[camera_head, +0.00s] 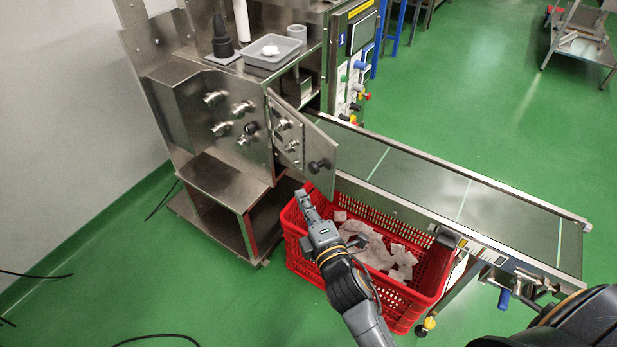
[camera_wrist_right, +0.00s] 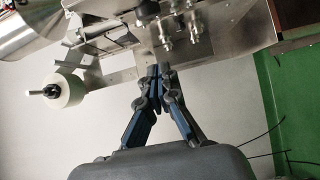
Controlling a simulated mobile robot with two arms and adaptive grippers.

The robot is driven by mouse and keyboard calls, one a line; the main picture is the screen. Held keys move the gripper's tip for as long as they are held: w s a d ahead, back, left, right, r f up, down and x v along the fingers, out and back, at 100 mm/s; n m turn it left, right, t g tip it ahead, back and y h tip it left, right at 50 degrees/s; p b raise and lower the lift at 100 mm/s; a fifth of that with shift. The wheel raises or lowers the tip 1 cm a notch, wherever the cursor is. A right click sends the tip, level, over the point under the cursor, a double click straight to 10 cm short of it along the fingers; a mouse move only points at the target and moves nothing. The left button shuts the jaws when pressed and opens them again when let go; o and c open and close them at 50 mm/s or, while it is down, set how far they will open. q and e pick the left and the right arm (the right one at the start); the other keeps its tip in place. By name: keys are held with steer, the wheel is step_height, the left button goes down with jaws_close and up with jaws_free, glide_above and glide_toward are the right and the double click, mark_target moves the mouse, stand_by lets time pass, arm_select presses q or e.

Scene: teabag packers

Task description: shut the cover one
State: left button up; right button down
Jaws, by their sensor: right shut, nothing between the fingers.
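The cover (camera_head: 321,150) is a metal door with a black knob on the front of the steel packing machine (camera_head: 222,120). It stands ajar, swung out from the machine toward the conveyor side. My right gripper (camera_head: 302,194) is below the cover and its knob, over the left edge of the red crate. It looks apart from the cover. In the right wrist view the fingers (camera_wrist_right: 160,74) are together with nothing between them. Metal machine parts fill the top of that view, but I cannot tell which one is the cover. My left gripper is not in view.
A red crate (camera_head: 427,291) with white teabags stands below the cover, under my right arm. A conveyor (camera_head: 465,200) runs from the machine to the right. A grey tray (camera_head: 273,52) sits on top of the machine. The green floor at the lower left holds black cables.

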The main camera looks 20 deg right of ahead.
steer(key=w+d+p, duration=0.1)
steer(key=w+d, duration=0.2)
steer(key=w, duration=0.3)
steer(key=shift+d, duration=0.25)
steer(key=shift+d, duration=0.1)
